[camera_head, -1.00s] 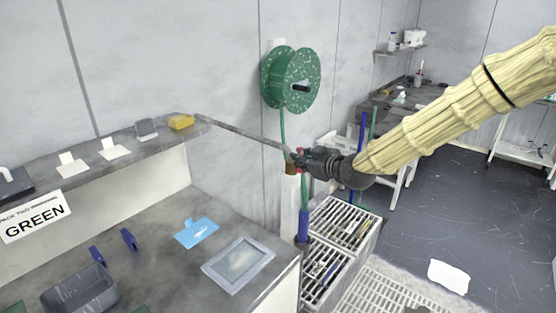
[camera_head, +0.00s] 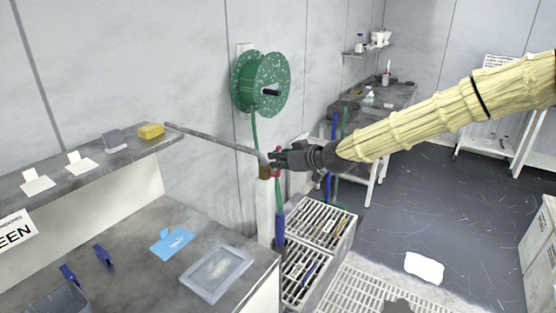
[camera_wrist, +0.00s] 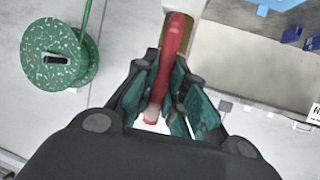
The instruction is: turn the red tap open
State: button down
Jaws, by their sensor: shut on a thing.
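The red tap (camera_wrist: 172,50) has a red lever handle that lies between the fingers of my gripper (camera_wrist: 160,112) in the wrist view. The fingers are shut on it, one on each side, and its tip pokes out below them. In the head view the red tap (camera_head: 276,170) shows as small red bits beside the brass body (camera_head: 264,172), and my gripper (camera_head: 277,160) reaches it from the right. A grey pipe (camera_head: 215,137) runs from the tap up to the left over the bench. The fingers hide part of the handle, and how far it is turned is unclear.
A green hose reel (camera_head: 262,84) hangs on the wall just above the tap. Slatted drain racks (camera_head: 318,222) stand below. At the left are a ledge with a yellow sponge (camera_head: 151,131) and a bench with a framed tray (camera_head: 217,272). Open floor lies to the right.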

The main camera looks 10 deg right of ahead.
jog(key=c, duration=1.5)
grip_release()
jog(key=shift+o, duration=0.2)
jog(key=v, duration=1.2)
jog(key=shift+d+f, duration=0.1)
jog(key=shift+d, duration=0.05)
